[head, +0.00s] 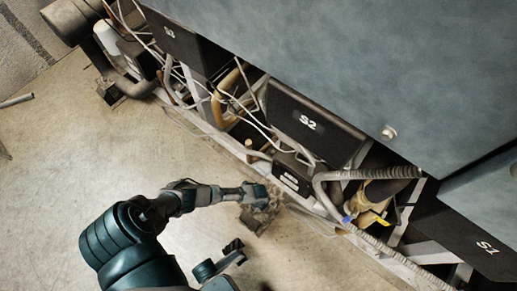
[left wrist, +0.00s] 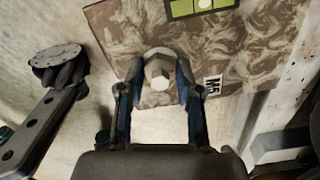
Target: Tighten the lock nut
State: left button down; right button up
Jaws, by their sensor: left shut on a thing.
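My left gripper (head: 262,196) reaches in from the left in the head view, low beside the rack's front frame. In the left wrist view the left gripper (left wrist: 158,80) has its two blue-padded fingers on either side of a pale grey hex lock nut (left wrist: 158,66) and is shut on it. A round, light end shows at the nut's middle. The nut sits in front of a brown, marbled block (left wrist: 115,35), which also shows in the head view (head: 258,220). The nut itself cannot be made out in the head view. My right gripper is not in view.
A black box marked S2 (head: 315,125) and a ribbed hose (head: 370,174) lie close to the arm. White cables (head: 235,100) hang loose. A label M5 (left wrist: 213,85) is right of the nut. Bare floor (head: 80,160) lies left of the rack.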

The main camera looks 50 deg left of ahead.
pick_arm(q)
jog(key=c, duration=0.8)
grip_release()
jog(key=shift+o, duration=0.2)
notch_tip(320, 180, up, 12)
jog(key=shift+f, duration=0.1)
